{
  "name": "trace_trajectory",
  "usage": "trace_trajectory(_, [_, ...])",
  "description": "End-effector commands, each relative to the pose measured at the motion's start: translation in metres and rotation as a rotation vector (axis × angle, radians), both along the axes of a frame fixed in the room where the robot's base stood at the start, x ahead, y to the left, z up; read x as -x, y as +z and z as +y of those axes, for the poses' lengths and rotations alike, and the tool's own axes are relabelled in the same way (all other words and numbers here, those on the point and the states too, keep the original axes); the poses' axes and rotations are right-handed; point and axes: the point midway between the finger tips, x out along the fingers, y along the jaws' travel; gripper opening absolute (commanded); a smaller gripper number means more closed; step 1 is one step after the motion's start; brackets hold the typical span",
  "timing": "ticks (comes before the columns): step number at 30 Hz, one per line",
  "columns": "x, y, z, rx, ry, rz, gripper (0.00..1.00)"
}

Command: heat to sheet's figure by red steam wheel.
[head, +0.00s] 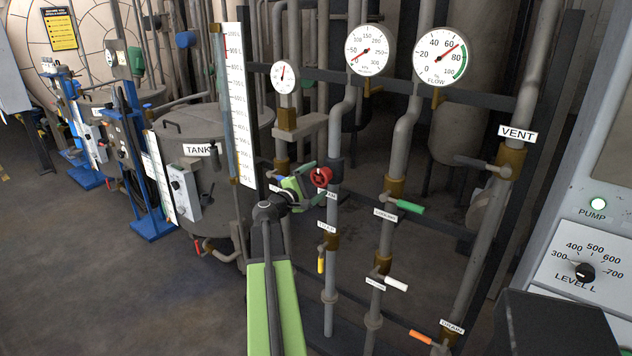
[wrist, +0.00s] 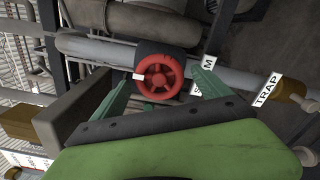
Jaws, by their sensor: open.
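The red steam wheel (head: 322,177) sits on a vertical pipe in the middle of the head view. It also shows in the wrist view (wrist: 160,77), ahead of the jaws. Its label is partly covered. My gripper (head: 306,186) is open just left of the wheel. In the wrist view my green fingers (wrist: 160,92) lie either side of the wheel, with no clear contact. A small dial gauge (head: 285,76) hangs above, its scale too small to read. A yellow posted sheet (head: 60,29) hangs at far upper left, its text unreadable.
TRAP handle (head: 321,264), green handle (head: 410,206) and VENT handle (head: 484,165) sit nearby. Floor at left is clear.

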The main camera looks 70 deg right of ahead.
Motion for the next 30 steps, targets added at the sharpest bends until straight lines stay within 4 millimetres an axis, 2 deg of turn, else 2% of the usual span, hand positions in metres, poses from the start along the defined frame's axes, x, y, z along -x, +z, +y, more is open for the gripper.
trace_trajectory(5, [-0.009,0.000,0.040,0.000,0.003,0.000,0.87])
trace_trajectory(12, [-0.026,0.000,0.106,0.000,0.004,0.000,0.87])
trace_trajectory(18, [-0.038,0.000,0.147,0.000,0.003,-0.001,0.87])
trace_trajectory(24, [-0.043,0.000,0.163,0.000,0.001,-0.001,0.87])
trace_trajectory(30, [-0.044,0.000,0.163,0.000,0.001,-0.001,0.87])
